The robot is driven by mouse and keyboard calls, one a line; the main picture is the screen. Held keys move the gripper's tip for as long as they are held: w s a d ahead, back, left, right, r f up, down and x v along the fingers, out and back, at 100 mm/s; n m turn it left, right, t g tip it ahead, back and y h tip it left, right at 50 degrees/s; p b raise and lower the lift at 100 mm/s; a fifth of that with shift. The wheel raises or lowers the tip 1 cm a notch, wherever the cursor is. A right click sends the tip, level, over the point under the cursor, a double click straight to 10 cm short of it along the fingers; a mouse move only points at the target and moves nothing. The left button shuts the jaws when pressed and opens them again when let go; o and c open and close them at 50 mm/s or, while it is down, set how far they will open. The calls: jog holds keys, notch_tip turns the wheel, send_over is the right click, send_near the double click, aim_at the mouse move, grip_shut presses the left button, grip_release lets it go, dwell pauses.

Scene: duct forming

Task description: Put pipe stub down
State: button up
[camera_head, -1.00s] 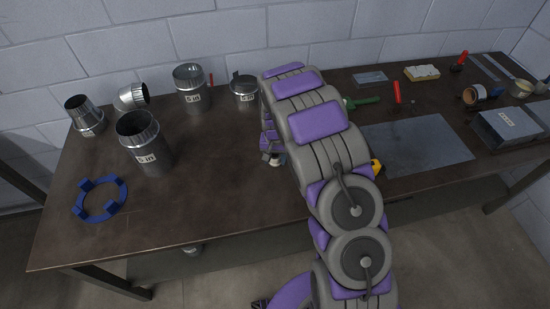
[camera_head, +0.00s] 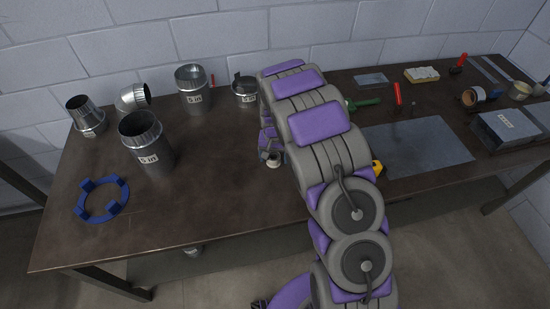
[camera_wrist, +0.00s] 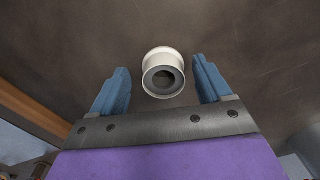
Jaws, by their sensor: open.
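The pipe stub (camera_wrist: 164,55) is a short white flanged tube with a dark bore, seen nearly end-on in the wrist view. It is on or just above the dark tabletop; I cannot tell which. My gripper (camera_wrist: 160,68) is open, with one blue finger on each side of the stub and a visible gap at both sides. In the head view a small pale piece, apparently the stub (camera_head: 273,161), shows at the left edge of my arm. My arm hides most of the gripper there.
On the dark workbench (camera_head: 210,190), several metal duct pieces, including a large cylinder (camera_head: 147,140), stand at the back left. A blue ring (camera_head: 103,200) lies at the left. A grey sheet (camera_head: 420,145) lies right of my arm. The front middle is clear.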

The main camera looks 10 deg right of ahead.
aim_at(276, 159)
jog(key=s+d+r+p, duration=0.1)
jog(key=s+r, duration=0.3)
jog(key=r, duration=0.5)
jog(key=s+r+p, duration=0.1)
jog(key=s+r, duration=0.3)
jog(key=r, duration=0.5)
jog(key=s+r+n, duration=0.1)
jog(key=s+r, duration=0.2)
jog(key=s, duration=0.8)
jog(key=s+r+n+g, duration=0.1)
jog(key=s+r, duration=0.1)
jog(key=s, duration=0.9)
jog(key=s+r+n, duration=0.1)
jog(key=s+r, duration=0.2)
jog(key=s, duration=0.8)
jog(key=shift+s+a+r+n+g, duration=0.25)
jog(key=shift+a+r+n+g, duration=0.1)
jog(key=shift+a+n+g, duration=0.05)
